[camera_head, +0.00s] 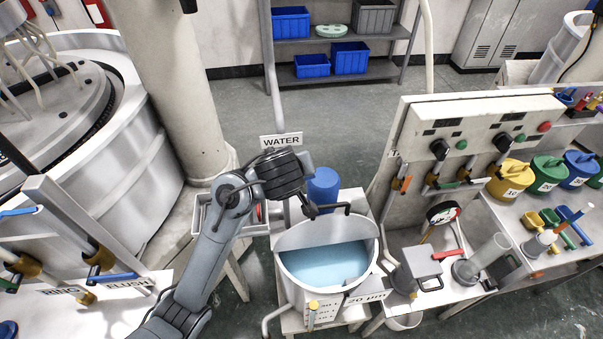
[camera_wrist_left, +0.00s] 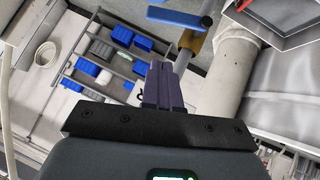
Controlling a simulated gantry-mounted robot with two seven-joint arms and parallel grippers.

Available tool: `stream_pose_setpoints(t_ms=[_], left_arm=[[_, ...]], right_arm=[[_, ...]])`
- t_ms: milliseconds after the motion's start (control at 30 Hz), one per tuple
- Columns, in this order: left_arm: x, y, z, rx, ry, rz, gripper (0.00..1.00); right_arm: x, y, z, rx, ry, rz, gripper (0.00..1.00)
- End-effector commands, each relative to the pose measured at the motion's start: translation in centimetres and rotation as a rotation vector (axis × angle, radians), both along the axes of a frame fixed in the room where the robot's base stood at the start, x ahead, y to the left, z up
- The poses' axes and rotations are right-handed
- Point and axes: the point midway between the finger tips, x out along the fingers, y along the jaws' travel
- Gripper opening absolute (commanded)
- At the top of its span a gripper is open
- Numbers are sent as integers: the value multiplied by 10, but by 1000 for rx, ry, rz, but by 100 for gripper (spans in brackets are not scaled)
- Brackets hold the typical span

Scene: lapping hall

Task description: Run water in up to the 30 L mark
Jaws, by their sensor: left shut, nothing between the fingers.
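A round white tub (camera_head: 376,262) holds light blue water (camera_head: 325,265), with a pale half lid across its back. Marks on a scale (camera_head: 322,311) run down its front; 30 L seems to be the top one. I cannot tell the water level against them. A WATER sign (camera_head: 281,140) hangs behind the tub. My left gripper (camera_head: 308,208) is at the tub's back left, below the sign. In the left wrist view its fingers (camera_wrist_left: 160,72) are closed and empty. A blue lever (camera_wrist_left: 180,18) on a brass valve body (camera_wrist_left: 191,41) lies just beyond them, apart as far as I can tell. No water stream is discernible.
A blue container (camera_head: 323,186) stands behind the tub. A control panel (camera_head: 480,125) and a bench with a gauge (camera_head: 443,213) and coloured cans (camera_head: 511,178) are right. A thick column (camera_head: 170,80) rises behind my arm.

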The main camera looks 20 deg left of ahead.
Motion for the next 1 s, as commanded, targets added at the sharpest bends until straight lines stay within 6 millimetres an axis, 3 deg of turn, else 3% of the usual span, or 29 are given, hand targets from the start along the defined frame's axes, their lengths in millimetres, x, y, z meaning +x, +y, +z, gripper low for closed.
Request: stream_pose_setpoints(t_ms=[167,400,1000], left_arm=[[23,8,-23,4,4,3,0],[26,-3,-49,3,-1,0,0],[27,-7,-58,9,5,1,0]], right_arm=[[0,0,-3,1,0,-1,43],[0,1,-7,5,0,-4,43],[1,2,-6,10,-1,-7,43]])
